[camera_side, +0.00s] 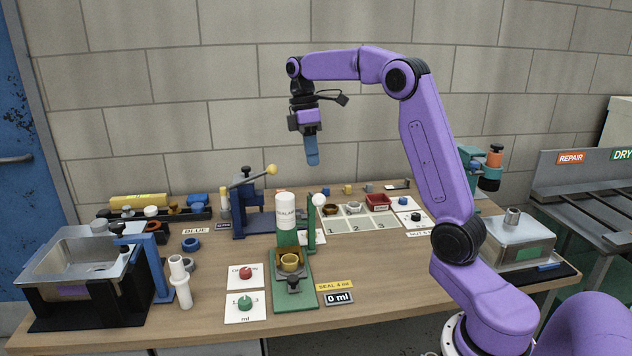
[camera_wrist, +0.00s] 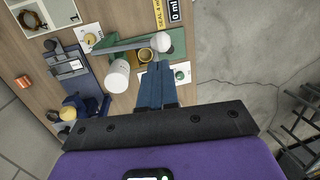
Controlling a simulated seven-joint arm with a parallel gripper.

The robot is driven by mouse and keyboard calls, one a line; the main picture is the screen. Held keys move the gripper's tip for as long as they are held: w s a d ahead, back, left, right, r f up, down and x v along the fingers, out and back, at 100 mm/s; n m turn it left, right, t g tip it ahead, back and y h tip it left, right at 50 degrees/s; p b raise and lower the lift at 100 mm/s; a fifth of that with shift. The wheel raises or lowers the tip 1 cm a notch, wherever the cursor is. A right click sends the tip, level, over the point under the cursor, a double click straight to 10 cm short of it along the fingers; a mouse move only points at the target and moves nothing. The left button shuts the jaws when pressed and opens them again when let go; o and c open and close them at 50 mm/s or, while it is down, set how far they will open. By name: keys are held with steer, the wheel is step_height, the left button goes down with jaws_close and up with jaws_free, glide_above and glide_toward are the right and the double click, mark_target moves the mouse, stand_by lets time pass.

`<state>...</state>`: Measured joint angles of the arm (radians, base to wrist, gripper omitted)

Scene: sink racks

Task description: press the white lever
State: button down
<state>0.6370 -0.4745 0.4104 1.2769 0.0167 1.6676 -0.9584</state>
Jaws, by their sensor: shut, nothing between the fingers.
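The white lever's round white knob (camera_side: 319,199) stands beside the white sealant bottle (camera_side: 286,212) on the green dispenser (camera_side: 307,297). In the wrist view the white knob (camera_wrist: 171,42) sits at the end of a grey bar, above my fingertips in the picture. My gripper (camera_side: 312,162) has blue fingers that are shut and empty. It points down, well above the table and apart from the lever. In the wrist view my fingertips (camera_wrist: 155,68) appear close to the bottle (camera_wrist: 117,77).
A blue press with a yellow-knobbed handle (camera_side: 271,169) stands behind and left of the dispenser. Red and green knobs on white plates (camera_side: 245,306) lie in front left. A metal sink (camera_side: 75,260) is at far left. A numbered tray (camera_side: 358,224) is to the right.

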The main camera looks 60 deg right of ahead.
mark_target(318, 195)
steer(key=x, duration=0.7)
stand_by(0.4)
steer(key=shift+s+a+f+t+h, duration=0.45)
steer(key=shift+f+t+h, duration=0.15)
steer(key=shift+f, duration=0.2)
step_height(318, 195, down, 7)
steer(key=s+a+t+h, duration=0.1)
steer(key=t+h, duration=0.1)
steer(key=shift+s+a, duration=0.2)
steer(key=shift+s, duration=0.05)
steer(key=shift+f, duration=0.15)
steer(key=s+a+v, duration=0.2)
steer(key=v, duration=1.2)
steer(key=shift+f, duration=0.2)
